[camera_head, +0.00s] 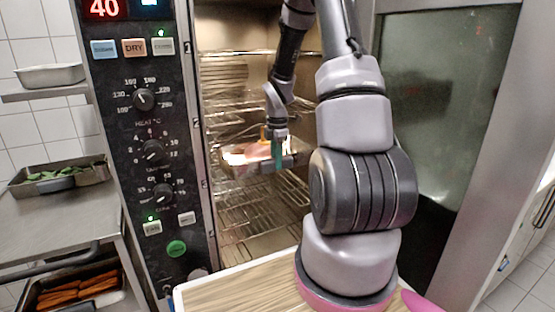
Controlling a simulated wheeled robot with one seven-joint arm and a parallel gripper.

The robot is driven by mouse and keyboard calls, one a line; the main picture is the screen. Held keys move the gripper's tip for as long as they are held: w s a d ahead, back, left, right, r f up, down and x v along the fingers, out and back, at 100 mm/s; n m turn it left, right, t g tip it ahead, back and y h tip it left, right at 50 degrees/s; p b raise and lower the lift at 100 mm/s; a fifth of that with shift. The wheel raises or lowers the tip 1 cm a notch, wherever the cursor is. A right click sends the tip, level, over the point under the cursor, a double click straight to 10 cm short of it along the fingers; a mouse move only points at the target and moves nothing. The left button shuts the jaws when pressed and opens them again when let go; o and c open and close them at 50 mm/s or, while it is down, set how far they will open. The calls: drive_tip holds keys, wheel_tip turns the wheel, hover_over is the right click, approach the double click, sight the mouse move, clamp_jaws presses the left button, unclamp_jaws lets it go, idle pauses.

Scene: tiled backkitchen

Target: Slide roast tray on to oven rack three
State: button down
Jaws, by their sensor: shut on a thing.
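The roast tray (241,169) is a small metal tray with pinkish meat (263,149) in it. It is inside the open oven, at about the middle height of the wire racks. My gripper (278,156) is at the tray's right side and is shut on it. The tray's far side and the fingertips are partly hidden. Wire oven racks (262,193) show below and above the tray. I cannot tell whether the tray touches a rack.
The control panel (150,150) borders the oven opening on the left. The glass door (440,110) stands open on the right. At the left are a steel table (65,222), a tray of greens (98,174) and a tray of orange food (82,289).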

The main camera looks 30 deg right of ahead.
drive_tip(key=c, duration=0.5)
unclamp_jaws()
drive_tip(key=shift+r, duration=0.1)
drive_tip(key=r, duration=1)
drive_tip(key=shift+s+r, duration=0.35)
wheel_tip(320, 180, up, 8)
